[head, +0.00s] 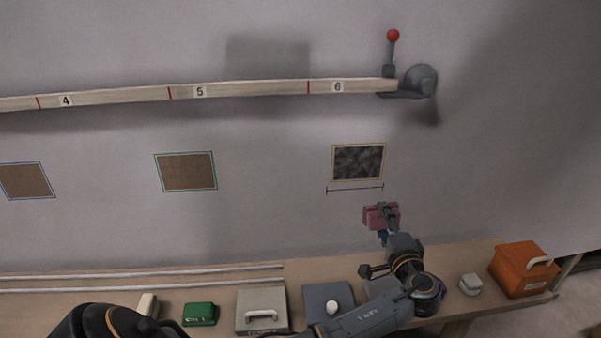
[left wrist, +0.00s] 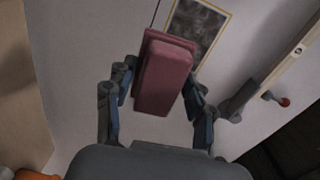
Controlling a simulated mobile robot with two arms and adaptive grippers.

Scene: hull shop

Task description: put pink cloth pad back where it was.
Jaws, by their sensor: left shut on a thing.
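The pink cloth pad (head: 374,217) is a dusky pink block in front of the wall, just below and right of the dark framed patch. My left gripper (head: 386,225) is shut on it, and the pad is raised above the bench. In the left wrist view the pink cloth pad (left wrist: 164,75) sits between the two fingers of my left gripper (left wrist: 160,88). The yellow-framed dark patch (head: 358,162) shows behind it there too (left wrist: 203,28). I cannot tell whether the pad touches the wall. My right gripper is not in view.
The bench (head: 455,258) runs along the wall. It carries an orange box (head: 522,272), a small white block (head: 470,284), a grey case (head: 262,311), a dark grey box (head: 328,302) and a green box (head: 200,314). A numbered rail (head: 240,89) crosses the wall above, ending at a red-knobbed lever (head: 392,37).

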